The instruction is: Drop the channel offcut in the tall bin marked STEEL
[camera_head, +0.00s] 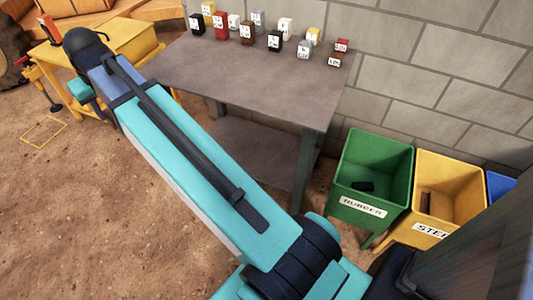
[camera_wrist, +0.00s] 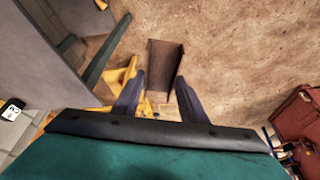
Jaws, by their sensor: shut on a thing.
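The channel offcut (camera_wrist: 164,62) is a rusty brown U-shaped piece between the fingers of my gripper (camera_wrist: 160,84) in the wrist view. My gripper is shut on it, and the offcut sticks out past the fingertips over sandy ground. In the head view my arm reaches to the upper left, and the offcut cannot be made out there. The yellow bin (camera_head: 450,176) stands at the lower right, its label partly hidden and reading "STE". A brown piece (camera_head: 425,202) lies inside it. My gripper is far from this bin.
A green bin (camera_head: 372,162) marked RUBBER, with a dark piece inside, stands left of the yellow one; a blue bin (camera_head: 501,186) is at the right edge. A grey table (camera_head: 255,75) holds several small labelled blocks. A yellow bench (camera_head: 112,55) stands behind my arm's end.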

